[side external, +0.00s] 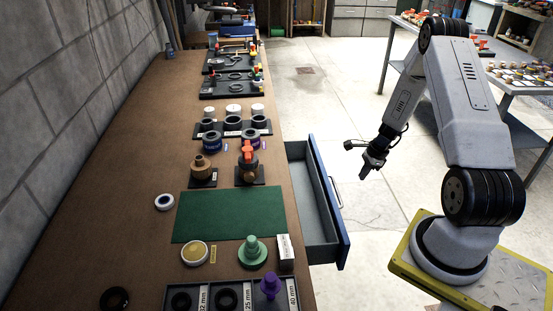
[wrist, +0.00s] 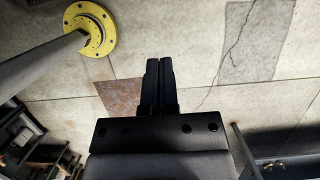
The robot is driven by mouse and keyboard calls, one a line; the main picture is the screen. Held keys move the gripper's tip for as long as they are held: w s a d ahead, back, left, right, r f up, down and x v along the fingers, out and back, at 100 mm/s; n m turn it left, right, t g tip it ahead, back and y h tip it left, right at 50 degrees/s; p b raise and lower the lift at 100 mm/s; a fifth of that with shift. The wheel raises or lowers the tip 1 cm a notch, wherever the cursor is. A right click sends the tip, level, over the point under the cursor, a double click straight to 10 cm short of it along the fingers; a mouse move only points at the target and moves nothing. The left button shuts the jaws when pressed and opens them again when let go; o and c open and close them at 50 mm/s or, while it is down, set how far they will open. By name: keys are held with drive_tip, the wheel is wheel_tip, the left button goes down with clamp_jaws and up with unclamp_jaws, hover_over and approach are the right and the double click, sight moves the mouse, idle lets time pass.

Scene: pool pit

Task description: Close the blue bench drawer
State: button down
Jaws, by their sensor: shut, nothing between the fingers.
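The blue bench drawer (side external: 329,205) stands pulled out from the right side of the workbench in the side external view. Its grey inside looks empty, and a pale bar handle (side external: 336,192) is on its blue front. My gripper (side external: 364,176) is in the air to the right of the drawer front, near the handle's side but apart from it. In the wrist view my gripper (wrist: 161,62) has its two dark fingers together with nothing between them.
The brown workbench (side external: 140,140) carries a green mat (side external: 215,216), a green knobbed part (side external: 252,252), a valve with an orange handle (side external: 247,160) and other fittings. A grey side table (side external: 420,30) stands at the back right. The floor (side external: 330,100) beyond the drawer is clear.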

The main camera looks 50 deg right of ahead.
drive_tip(key=w+a+f, duration=0.3)
drive_tip(key=w+f, duration=0.1)
drive_tip(key=f, duration=0.1)
drive_tip(key=shift+a+f, duration=0.35)
drive_tip(key=shift+a, duration=0.05)
idle(0.3)
hover_over(300, 205)
idle(0.5)
drive_tip(key=shift+w, duration=0.1)
